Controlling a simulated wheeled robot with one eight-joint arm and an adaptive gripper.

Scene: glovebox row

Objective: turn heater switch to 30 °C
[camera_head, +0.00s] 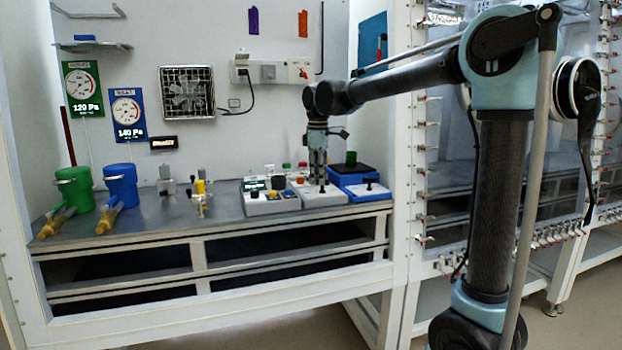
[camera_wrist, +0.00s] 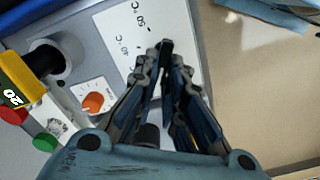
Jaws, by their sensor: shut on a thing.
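In the head view, my gripper (camera_head: 318,178) points down at the middle white unit (camera_head: 325,199) on the bench.
An orange knob (camera_wrist: 93,103) on a white dial is left of my fingers. A white unit with a display (camera_head: 270,207) stands left of the heater, and a blue unit (camera_head: 365,190) right. Green (camera_head: 75,190) and blue (camera_head: 121,187) containers stand far left.

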